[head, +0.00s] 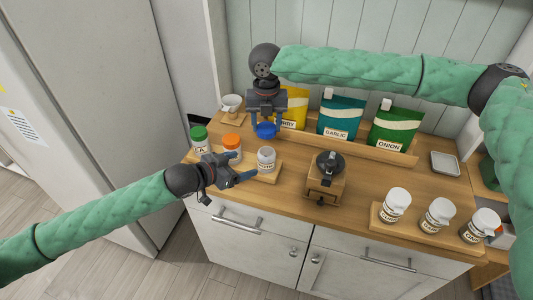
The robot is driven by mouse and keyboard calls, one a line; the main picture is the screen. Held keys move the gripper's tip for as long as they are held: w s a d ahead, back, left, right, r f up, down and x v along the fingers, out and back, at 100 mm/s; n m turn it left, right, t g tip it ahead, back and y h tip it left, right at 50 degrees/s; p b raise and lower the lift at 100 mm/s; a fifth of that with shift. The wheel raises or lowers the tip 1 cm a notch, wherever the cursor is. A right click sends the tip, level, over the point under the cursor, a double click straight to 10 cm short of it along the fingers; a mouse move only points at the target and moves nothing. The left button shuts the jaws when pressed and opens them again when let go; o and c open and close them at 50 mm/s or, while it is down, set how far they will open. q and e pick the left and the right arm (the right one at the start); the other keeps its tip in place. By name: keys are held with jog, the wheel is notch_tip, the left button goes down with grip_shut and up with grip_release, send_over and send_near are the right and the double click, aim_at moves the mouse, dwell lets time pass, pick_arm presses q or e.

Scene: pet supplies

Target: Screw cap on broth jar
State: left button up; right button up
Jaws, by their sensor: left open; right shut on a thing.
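A small pale jar (266,160) with a label, too small to read, stands upright on a wooden board at the front left of the counter, with no coloured cap on it. My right gripper (267,122) points down and is shut on a blue cap (265,131), which it holds above and slightly behind the jar, apart from it. My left gripper (238,167) is open, low at the jar's left side, its blue fingers pointing toward the jar. I cannot tell whether a finger touches it.
A green-capped jar (199,139) and an orange-capped jar (232,147) stand left of the pale jar. A grinder (327,178) stands to the right. Yellow, teal (342,116) and green (393,129) pouches line the back. Several white-topped jars (397,204) stand front right.

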aim_at(267, 157)
jog(key=shift+s+r, duration=0.3)
jog(key=shift+s, duration=0.1)
jog(key=shift+w+f, duration=0.15)
jog(key=shift+w, duration=0.05)
pick_arm(q)
jog(key=x, duration=1.1)
jog(key=shift+w+d, duration=0.1)
jog(key=shift+d, duration=0.25)
jog(key=shift+c, duration=0.2)
jog(key=c, duration=1.4)
jog(key=shift+c, duration=0.2)
pick_arm(e)
jog(key=shift+w+f, duration=0.1)
jog(key=shift+f, duration=2.35)
jog(key=shift+f, duration=0.15)
jog(key=shift+f, duration=0.75)
jog(key=shift+f, duration=0.55)
